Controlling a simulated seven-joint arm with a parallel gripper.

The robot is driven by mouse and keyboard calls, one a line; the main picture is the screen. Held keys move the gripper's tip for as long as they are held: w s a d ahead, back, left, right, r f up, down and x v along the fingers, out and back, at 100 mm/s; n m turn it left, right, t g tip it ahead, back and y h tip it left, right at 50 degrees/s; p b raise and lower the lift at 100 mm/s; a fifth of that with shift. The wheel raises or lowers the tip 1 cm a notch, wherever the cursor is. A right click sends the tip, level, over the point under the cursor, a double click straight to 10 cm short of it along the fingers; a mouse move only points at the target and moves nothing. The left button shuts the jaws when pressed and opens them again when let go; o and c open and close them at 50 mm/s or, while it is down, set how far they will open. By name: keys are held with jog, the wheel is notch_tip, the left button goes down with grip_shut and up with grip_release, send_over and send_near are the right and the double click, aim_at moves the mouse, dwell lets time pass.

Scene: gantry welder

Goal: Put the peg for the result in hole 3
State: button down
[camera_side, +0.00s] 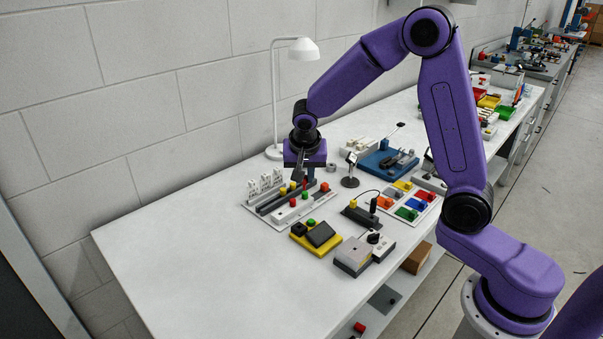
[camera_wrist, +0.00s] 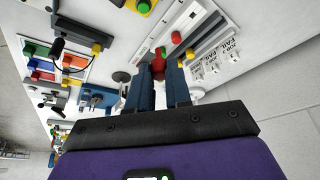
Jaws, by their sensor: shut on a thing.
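My gripper (camera_wrist: 158,78) is shut on a red peg (camera_wrist: 158,62), which shows between the fingertips in the wrist view. In the side view my gripper (camera_side: 303,178) is low over the far part of the peg board (camera_side: 318,203), pointing down. The held peg's lower end and the hole numbers cannot be made out.
A yellow box with a dark screen (camera_side: 316,236) and a grey box (camera_side: 353,256) stand in front of the board. A small black stand (camera_side: 349,180) and a coloured-bin tray (camera_side: 410,203) are to the right. A white lamp (camera_side: 300,48) stands behind. The table's left part is clear.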

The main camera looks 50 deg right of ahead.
send_over(282, 212)
jog(key=a, duration=0.1)
notch_tip(282, 212, down, 6)
jog(key=shift+s+a+f, duration=0.1)
jog(key=shift+s+f, duration=0.1)
jog(key=shift+f, duration=0.9)
jog(key=shift+s+a+f, duration=0.1)
jog(key=shift+s+f, duration=0.05)
jog(key=shift+f, duration=0.9)
jog(key=shift+d+f, duration=0.1)
jog(key=shift+f, duration=1.2)
dwell(0.5)
jog(key=c, duration=1)
grip_release()
jog(key=shift+o, duration=0.2)
jog(key=shift+s+d, duration=0.1)
jog(key=v, duration=1.7)
jog(key=shift+a+r, duration=0.25)
jog(key=shift+r, duration=0.05)
